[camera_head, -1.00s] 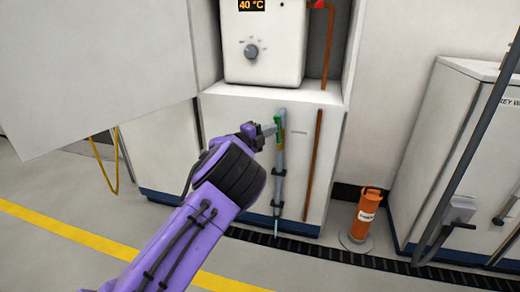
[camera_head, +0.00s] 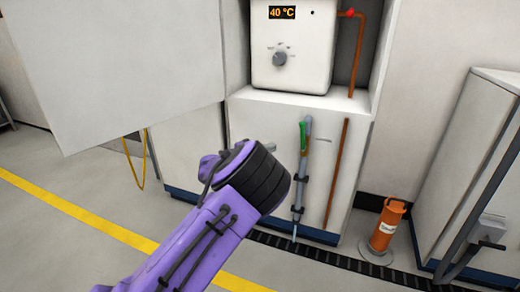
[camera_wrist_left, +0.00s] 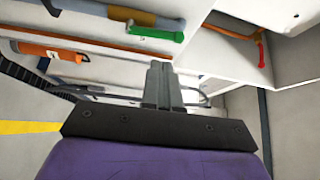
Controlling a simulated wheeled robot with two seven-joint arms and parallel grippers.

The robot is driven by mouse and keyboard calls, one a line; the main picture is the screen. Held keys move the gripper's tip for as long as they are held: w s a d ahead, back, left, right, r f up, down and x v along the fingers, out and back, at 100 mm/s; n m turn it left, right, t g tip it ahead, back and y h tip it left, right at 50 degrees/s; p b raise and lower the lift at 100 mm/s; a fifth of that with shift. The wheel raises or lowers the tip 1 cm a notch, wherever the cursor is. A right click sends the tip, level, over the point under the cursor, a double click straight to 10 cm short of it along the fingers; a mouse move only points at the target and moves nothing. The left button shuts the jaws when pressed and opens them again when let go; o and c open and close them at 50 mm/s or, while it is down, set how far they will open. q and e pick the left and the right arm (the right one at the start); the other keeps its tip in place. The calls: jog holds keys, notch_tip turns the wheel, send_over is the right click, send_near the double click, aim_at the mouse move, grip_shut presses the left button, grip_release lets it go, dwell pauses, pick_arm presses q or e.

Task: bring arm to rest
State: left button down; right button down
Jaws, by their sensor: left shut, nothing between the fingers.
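My purple left arm reaches in from the lower left in the head view. Its fingers are hidden there behind the dark ribbed wrist. In the left wrist view my left gripper (camera_wrist_left: 162,85) shows with its two grey fingers together and nothing between them. A grey pipe with a green lever handle (camera_head: 303,135) runs down the cabinet front, to the right of the wrist and apart from it. The green handle also shows in the left wrist view (camera_wrist_left: 155,32), beyond the fingertips. My right gripper is not in view.
A white heater (camera_head: 291,50) reading 40 °C, its dial (camera_head: 280,58) on the front, sits in the open cabinet. The cabinet door (camera_head: 115,70) hangs open at left. An orange cylinder (camera_head: 388,226) stands on the floor at right, beside a grey cabinet (camera_head: 465,165). Floor at left is clear.

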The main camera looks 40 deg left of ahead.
pick_arm(q)
jog(key=s+a+f+n+g+y, duration=0.2)
jog(key=s+f+n+y, duration=0.3)
jog(key=s+f+n, duration=0.45)
jog(key=s+a+f+n+g+y, duration=0.25)
jog(key=s+f+n+y, duration=0.3)
jog(key=f+n, duration=0.65)
jog(key=s+d+f+n+g, duration=0.25)
jog(key=s+d+f, duration=0.2)
jog(key=s, duration=0.45)
jog(key=s+d+f+n+g, duration=0.2)
jog(key=s+d+f+g, duration=0.3)
jog(key=s, duration=0.4)
jog(key=s+d+f+n+g, duration=0.25)
jog(key=s+f, duration=0.35)
jog(key=s, duration=0.3)
notch_tip(320, 180, up, 31)
jog(key=s+d+p, duration=0.1)
jog(key=s+p, duration=0.1)
jog(key=p, duration=3)
jog(key=shift+d+h, duration=0.25)
jog(key=shift+h, duration=0.2)
